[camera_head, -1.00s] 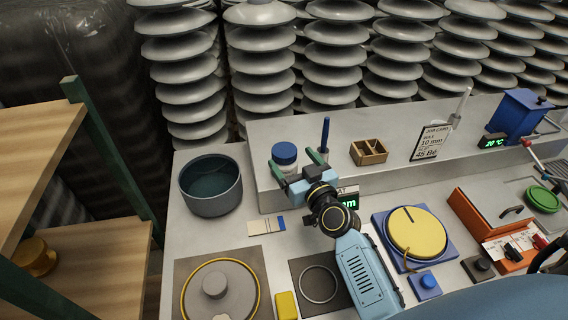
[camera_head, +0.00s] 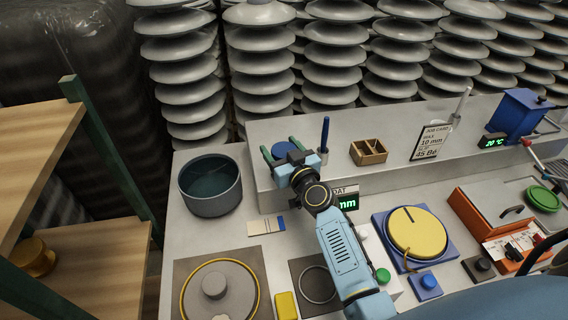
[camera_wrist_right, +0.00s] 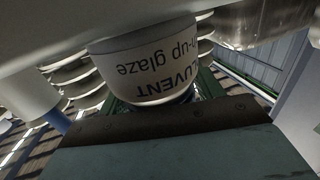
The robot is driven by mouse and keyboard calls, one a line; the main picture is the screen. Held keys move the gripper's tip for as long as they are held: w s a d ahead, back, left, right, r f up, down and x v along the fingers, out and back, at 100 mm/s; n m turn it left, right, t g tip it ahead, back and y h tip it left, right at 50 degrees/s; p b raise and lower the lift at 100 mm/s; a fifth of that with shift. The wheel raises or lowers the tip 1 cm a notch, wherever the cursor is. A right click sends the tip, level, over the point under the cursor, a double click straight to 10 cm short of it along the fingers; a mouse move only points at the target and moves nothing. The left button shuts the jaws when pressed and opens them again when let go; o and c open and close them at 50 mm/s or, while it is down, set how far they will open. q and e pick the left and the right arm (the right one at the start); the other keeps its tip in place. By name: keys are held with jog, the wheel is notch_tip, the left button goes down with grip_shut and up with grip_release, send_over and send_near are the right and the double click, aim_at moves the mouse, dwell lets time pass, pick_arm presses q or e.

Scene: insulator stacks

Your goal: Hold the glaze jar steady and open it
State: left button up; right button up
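The glaze jar, a white jar with a blue lid (camera_head: 285,148), stands on the raised back ledge, its body mostly hidden behind my right gripper in the head view. The right wrist view shows the white jar (camera_wrist_right: 150,72) close up, its label reading "up glaze" upside down. My right gripper (camera_head: 292,152) is at the jar with its green fingers spread, one on each side of the lid. In the head view a gap shows between the lid and the fingers. My left gripper is not in view.
A blue pen-like rod (camera_head: 325,134) stands just right of the jar, and a wooden divided box (camera_head: 369,151) is farther right. A dark round bowl (camera_head: 211,203) stands at the left. Insulator stacks (camera_head: 263,77) rise behind the ledge.

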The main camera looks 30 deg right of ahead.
aim_at(281, 145)
jog(key=c, duration=0.8)
notch_tip(281, 145, up, 10)
jog(key=p, duration=0.4)
jog(key=shift+r, duration=0.1)
